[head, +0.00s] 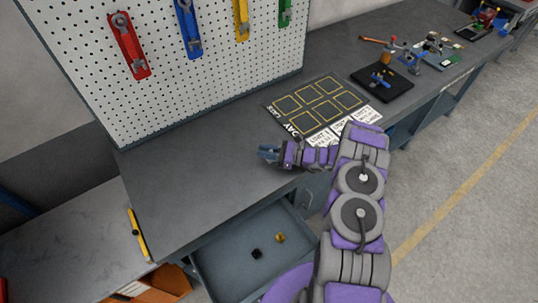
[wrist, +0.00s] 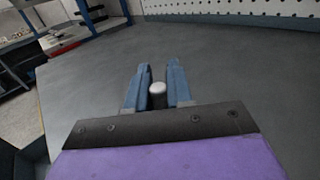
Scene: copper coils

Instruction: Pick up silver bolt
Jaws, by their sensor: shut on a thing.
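The silver bolt (wrist: 158,88) shows in the wrist view as a small cylinder with a pale rounded top, between the two blue fingers of my gripper (wrist: 158,84). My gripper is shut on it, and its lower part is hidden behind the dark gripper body. In the head view my gripper (head: 266,152) is over the grey workbench (head: 200,190), left of the black tray mat. The bolt is too small to make out there. I cannot tell whether it touches the bench top.
A black mat with yellow squares (head: 318,103) lies right of my gripper. Farther right are a black board (head: 396,92) and small tools. A pegboard (head: 200,60) stands behind. An open drawer (head: 225,270) holds small items.

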